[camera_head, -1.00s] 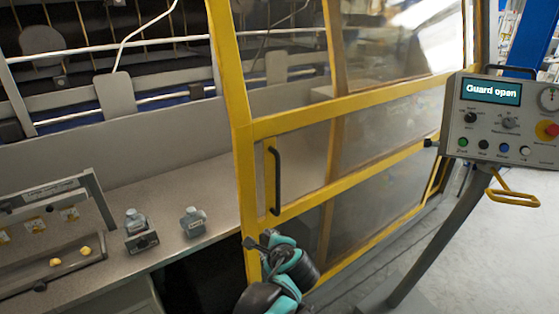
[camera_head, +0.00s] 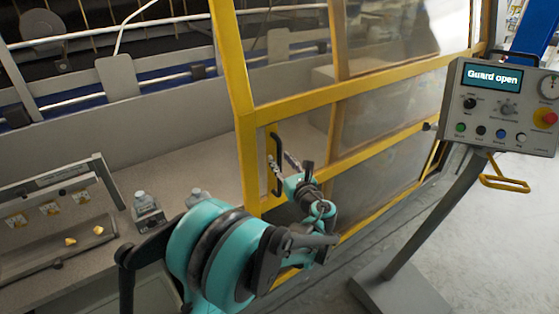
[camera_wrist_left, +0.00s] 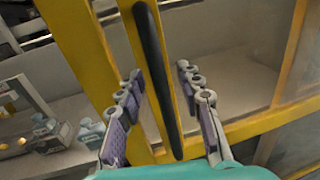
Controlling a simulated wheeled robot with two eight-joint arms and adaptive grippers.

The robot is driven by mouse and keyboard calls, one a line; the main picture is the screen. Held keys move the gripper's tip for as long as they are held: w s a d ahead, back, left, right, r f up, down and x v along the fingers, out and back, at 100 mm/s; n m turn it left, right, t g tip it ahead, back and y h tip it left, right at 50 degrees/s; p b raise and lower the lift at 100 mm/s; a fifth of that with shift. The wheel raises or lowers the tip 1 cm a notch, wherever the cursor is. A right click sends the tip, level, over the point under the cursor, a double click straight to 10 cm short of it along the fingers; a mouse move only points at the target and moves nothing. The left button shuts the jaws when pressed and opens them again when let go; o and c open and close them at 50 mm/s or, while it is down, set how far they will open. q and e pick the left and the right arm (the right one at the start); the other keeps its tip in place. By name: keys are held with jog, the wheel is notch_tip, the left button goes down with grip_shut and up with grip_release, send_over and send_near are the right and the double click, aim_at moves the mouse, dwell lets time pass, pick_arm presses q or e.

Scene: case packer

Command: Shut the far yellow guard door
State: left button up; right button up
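The yellow guard door (camera_head: 247,130) stands upright with clear panels and a black vertical handle (camera_head: 277,150) near its left edge. The panel display (camera_head: 492,78) reads "Guard open". My left gripper (camera_head: 281,163) is at the handle, its fingers spread. In the left wrist view the black handle (camera_wrist_left: 156,75) runs between the two open fingers of the gripper (camera_wrist_left: 160,72), with visible gaps on both sides. I cannot see any grip on it. My right gripper is not in view.
The grey control box (camera_head: 505,105) stands on a slanted post at right, with a yellow loop handle (camera_head: 505,184) below. Small bottles (camera_head: 146,208) and a grey tray (camera_head: 60,240) sit on the bench at left. Grey floor is clear at lower right.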

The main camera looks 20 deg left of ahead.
pick_arm(q)
jog(key=shift+w+a, duration=0.4)
jog(key=shift+a, duration=0.1)
grip_shut()
